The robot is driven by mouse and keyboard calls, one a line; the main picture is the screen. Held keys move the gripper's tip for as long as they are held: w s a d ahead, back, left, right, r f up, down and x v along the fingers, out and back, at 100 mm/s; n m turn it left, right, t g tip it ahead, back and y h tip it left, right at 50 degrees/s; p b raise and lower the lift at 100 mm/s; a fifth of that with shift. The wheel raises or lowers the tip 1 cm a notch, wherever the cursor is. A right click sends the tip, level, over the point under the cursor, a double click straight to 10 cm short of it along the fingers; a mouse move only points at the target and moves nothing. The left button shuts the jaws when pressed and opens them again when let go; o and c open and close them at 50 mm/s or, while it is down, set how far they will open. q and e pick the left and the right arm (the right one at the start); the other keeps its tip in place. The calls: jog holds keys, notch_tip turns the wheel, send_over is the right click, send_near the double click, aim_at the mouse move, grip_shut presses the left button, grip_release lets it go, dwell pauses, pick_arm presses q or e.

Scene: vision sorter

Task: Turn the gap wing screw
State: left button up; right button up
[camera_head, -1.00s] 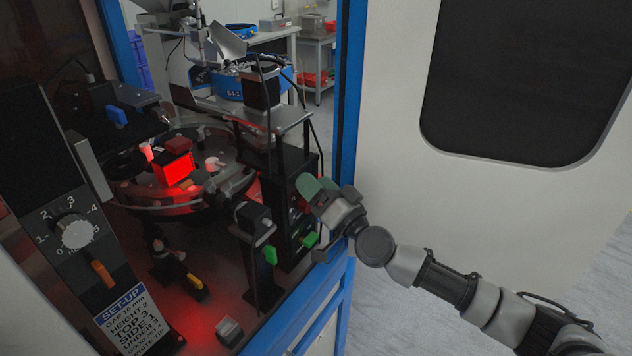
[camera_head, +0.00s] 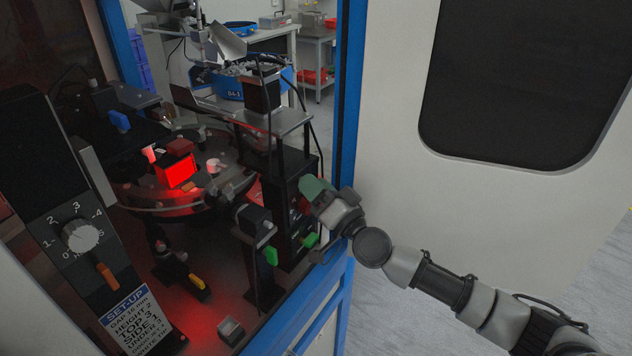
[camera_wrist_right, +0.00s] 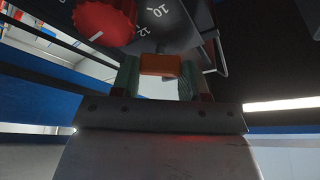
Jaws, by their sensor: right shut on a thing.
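My right gripper (camera_head: 312,194) reaches in from the right to the dark post at the machine's right side. In the right wrist view its two green-grey fingers (camera_wrist_right: 157,84) are shut on an orange wing screw (camera_wrist_right: 160,65), one finger on each side. A red ribbed knob (camera_wrist_right: 104,20) and a dark plate with scale marks such as 10 and 12 (camera_wrist_right: 155,22) lie just beyond it. In the head view the gripper hides the held wing. My left gripper is not in view.
A turntable (camera_head: 160,209) with a red-lit block stands left of the post. The blue frame (camera_head: 345,110) stands close to my right wrist.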

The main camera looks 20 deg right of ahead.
jog(key=shift+m+g+h+p, duration=0.35)
jog(key=shift+m+h+p, duration=0.2)
jog(key=shift+m+p, duration=1.25)
jog(key=shift+m+g+h+p, duration=0.4)
jog(key=shift+m+h+p, duration=0.2)
jog(key=shift+m+p, duration=1.15)
jog(key=shift+m+g+h+p, duration=0.35)
jog(key=shift+m+h+p, duration=0.2)
jog(key=shift+m+p, duration=1.2)
jog(key=shift+m, duration=0.5)
jog(key=o, duration=0.9)
jog(key=shift+s, duration=0.1)
jog(key=shift+b+v, duration=1.4)
jog(key=shift+v, duration=3.9)
jog(key=shift+r, duration=0.15)
